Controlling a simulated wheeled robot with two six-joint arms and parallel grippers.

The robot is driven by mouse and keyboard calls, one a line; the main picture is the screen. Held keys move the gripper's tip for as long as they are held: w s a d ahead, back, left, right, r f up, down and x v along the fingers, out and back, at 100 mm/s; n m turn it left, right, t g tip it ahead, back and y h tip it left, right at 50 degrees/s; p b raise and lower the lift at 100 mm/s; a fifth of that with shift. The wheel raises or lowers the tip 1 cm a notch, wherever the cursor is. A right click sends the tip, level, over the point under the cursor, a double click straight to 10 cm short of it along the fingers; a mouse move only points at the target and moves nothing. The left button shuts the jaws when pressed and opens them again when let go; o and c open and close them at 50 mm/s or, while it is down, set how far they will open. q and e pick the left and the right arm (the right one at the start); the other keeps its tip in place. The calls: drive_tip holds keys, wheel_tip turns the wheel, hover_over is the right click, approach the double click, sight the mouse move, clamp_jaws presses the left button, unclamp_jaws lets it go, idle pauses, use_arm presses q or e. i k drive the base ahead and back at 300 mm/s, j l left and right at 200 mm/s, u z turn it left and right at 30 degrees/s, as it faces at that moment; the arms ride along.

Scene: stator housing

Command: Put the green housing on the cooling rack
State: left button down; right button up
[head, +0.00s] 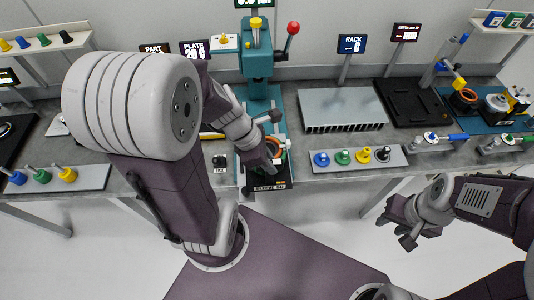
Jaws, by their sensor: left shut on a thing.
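The green housing (286,144) sits at the foot of the teal press, with an orange ring showing inside it. My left gripper (273,158) is shut on its near edge, and the gripper and wrist hide part of it. The cooling rack (342,108), a grey finned block in front of the RACK sign, lies to the right of the press with its top bare. My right gripper (396,229) is open and empty, in front of the bench at the lower right.
The teal press (257,62) with a red-knobbed lever stands behind the housing. A grey strip (330,168) with several coloured plugs lies in front of the rack. A black plate (410,104) lies right of the rack. A SLEEVE sign (270,187) stands at the bench's front edge.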

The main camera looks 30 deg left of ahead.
sight(342, 105)
drive_tip(key=i+l, duration=1.35)
